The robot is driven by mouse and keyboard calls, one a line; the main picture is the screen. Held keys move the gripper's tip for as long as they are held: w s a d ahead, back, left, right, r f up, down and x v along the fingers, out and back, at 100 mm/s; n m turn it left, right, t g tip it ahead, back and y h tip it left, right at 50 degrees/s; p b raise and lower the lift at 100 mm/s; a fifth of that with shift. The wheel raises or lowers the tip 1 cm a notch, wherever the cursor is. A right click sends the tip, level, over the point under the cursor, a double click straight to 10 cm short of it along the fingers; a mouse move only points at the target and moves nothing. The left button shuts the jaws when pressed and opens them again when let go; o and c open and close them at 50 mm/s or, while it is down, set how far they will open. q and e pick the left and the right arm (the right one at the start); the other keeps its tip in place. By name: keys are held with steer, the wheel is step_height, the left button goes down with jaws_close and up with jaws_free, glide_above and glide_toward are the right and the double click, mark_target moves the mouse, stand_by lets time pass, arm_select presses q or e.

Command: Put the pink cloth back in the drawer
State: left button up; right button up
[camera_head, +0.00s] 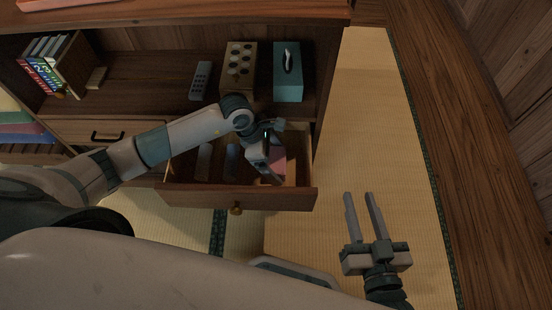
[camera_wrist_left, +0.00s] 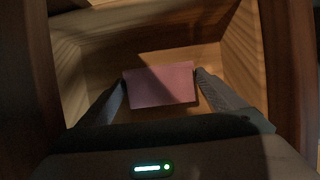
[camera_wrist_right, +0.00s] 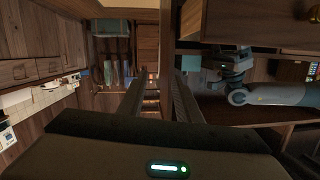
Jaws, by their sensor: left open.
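The pink cloth (camera_head: 278,161) lies in the right part of the open drawer (camera_head: 200,196). In the left wrist view the cloth (camera_wrist_left: 160,85) is a flat pink rectangle on the drawer floor. My left gripper (camera_head: 270,174) reaches down into the drawer. Its fingers stand open on either side of the cloth, close to its left and right edges; I cannot tell if they touch it. My right gripper (camera_head: 360,196) is open and empty over the tatami to the right of the drawer. Part of the drawer inside is hidden by my left arm.
The drawer also holds a few flat items (camera_head: 203,160) on its left. On the shelf above stand a teal tissue box (camera_head: 288,80), a wooden box with round holes (camera_head: 238,70), a remote (camera_head: 200,80) and books (camera_head: 45,65). A closed drawer (camera_head: 75,131) is at left. Tatami at right is clear.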

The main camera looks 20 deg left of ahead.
arm_select(q)
steer(key=shift+r, duration=0.1)
arm_select(e)
steer(key=shift+f, duration=0.1)
arm_select(q)
steer(key=shift+a+r, duration=0.1)
steer(key=shift+r, duration=0.15)
steer(key=p+v, duration=0.1)
steer(key=v, duration=1)
steer(key=shift+r+p, duration=0.25)
steer(key=shift+p, duration=0.05)
arm_select(e)
steer(key=f+g, duration=0.1)
steer(key=s+d+f+g, duration=0.1)
steer(key=f, duration=0.1)
steer(key=s+f+g+h, duration=0.1)
steer(key=f, duration=0.1)
steer(key=shift+d+f+g, duration=0.15)
steer(key=shift+d+g, duration=0.25)
arm_select(q)
steer(key=shift+s, duration=0.15)
